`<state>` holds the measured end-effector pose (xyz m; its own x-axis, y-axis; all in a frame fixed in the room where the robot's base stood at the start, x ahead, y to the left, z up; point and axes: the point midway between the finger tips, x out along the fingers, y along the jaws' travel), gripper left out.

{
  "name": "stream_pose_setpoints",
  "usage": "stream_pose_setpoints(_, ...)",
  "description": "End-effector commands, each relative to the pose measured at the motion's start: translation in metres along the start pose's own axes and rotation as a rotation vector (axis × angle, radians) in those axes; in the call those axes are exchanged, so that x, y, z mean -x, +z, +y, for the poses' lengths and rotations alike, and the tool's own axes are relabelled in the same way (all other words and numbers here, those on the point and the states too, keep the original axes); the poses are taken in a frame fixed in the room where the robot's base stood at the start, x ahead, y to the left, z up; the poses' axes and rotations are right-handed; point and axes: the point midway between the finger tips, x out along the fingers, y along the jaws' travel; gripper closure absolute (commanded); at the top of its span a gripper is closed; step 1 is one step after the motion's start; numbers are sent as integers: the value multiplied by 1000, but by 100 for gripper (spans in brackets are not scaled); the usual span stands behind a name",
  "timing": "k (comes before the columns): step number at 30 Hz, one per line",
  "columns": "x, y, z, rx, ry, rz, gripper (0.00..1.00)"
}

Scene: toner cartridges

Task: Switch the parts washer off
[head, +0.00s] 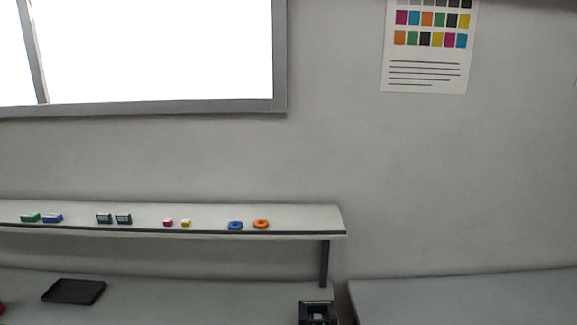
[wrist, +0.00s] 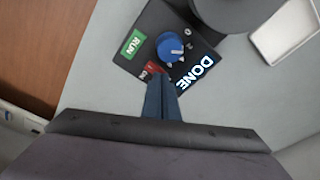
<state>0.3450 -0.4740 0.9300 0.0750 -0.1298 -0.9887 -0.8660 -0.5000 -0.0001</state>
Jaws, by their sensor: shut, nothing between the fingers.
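The parts washer's black control panel (wrist: 203,48) shows in the wrist view. It carries a green label reading RUN (wrist: 133,44), a blue knob (wrist: 170,47) with a white pointer mark, and a lit display reading DONE (wrist: 196,72). A small red part (wrist: 151,69) sits below the knob, partly hidden by my fingers, and its lettering is not readable. My gripper (wrist: 160,78) is shut and empty. Its fingertips show just below the knob, over or beside the red part; whether they touch the panel I cannot tell. My gripper is not in the head view.
A dark round body (wrist: 222,8) stands behind the panel. A pale tray (wrist: 285,35) lies at the right. The head view shows a shelf (head: 200,215) with small coloured items, a black tray (head: 74,291) and a dark device (head: 318,312) at the bottom edge.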

Motion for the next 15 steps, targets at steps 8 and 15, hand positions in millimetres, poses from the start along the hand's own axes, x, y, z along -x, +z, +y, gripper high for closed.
stream_pose_setpoints(8, -5, 1, 0, 0, 0, -2, 100)
stream_pose_setpoints(15, -5, 2, 0, 0, 0, -4, 100)
